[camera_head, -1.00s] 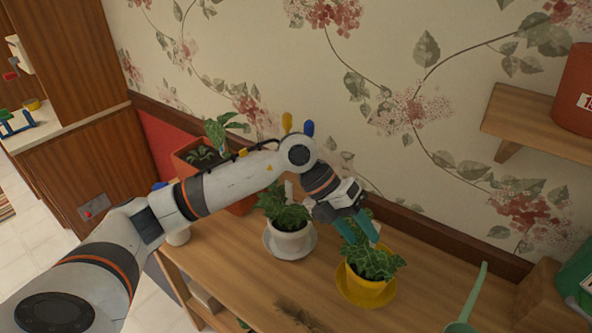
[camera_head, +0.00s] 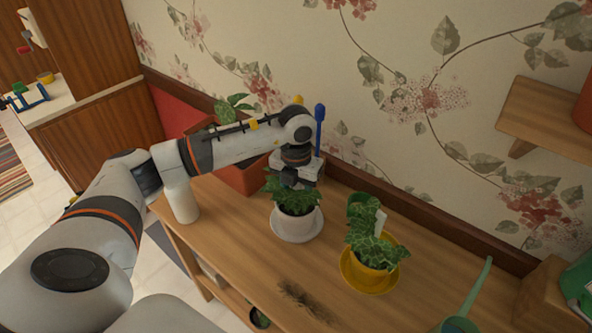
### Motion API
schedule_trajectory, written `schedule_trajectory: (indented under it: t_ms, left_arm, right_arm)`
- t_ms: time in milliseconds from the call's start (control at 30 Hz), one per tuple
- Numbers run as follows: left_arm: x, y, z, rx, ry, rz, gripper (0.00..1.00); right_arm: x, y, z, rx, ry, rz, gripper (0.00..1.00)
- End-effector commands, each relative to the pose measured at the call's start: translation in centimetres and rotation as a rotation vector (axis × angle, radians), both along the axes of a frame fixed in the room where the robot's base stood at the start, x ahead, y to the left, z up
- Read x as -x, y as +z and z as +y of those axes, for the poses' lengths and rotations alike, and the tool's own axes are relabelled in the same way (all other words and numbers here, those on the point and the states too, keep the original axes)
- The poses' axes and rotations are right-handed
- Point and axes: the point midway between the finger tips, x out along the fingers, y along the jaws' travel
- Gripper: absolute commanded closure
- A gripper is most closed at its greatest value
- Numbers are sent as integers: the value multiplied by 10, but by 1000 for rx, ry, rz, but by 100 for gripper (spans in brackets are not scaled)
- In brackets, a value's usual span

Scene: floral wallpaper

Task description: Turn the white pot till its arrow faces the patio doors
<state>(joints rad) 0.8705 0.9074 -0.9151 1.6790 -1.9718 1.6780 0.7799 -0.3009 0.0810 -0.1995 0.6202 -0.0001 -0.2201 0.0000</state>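The white pot (camera_head: 297,228) holds a leafy green plant (camera_head: 290,196) and stands upright on a white saucer (camera_head: 275,232) on the wooden bench. No arrow shows on the side of the pot facing me. My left gripper (camera_head: 292,182) is directly above and behind this plant, close to its leaves. Its fingertips are hidden by the wrist and foliage, so I cannot tell if they touch the pot. The patio doors are not in view. My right gripper is not in view.
A yellow pot (camera_head: 369,277) with a plant and white tag stands to the right. A red planter (camera_head: 245,178) is behind my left arm. A white cylinder (camera_head: 181,202) stands at the bench's left end.

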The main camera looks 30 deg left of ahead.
Motion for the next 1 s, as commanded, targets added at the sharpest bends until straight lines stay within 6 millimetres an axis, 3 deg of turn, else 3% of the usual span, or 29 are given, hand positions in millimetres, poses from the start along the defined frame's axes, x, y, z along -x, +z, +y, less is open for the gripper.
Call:
schedule_trajectory:
  t_ms: [233, 600, 900, 1000]
  left_arm:
    - [0, -29, 0, 1, 1, 1, 54]
    - [0, -35, 0, 1, -1, 0, 54]
    - [0, -35, 0, 1, -1, 0, 100]
    - [0, -35, 0, 1, -1, 0, 100]
  right_arm:
    - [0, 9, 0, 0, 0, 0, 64]
    - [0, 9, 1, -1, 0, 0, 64]
    - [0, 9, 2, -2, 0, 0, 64]
    - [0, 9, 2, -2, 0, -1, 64]
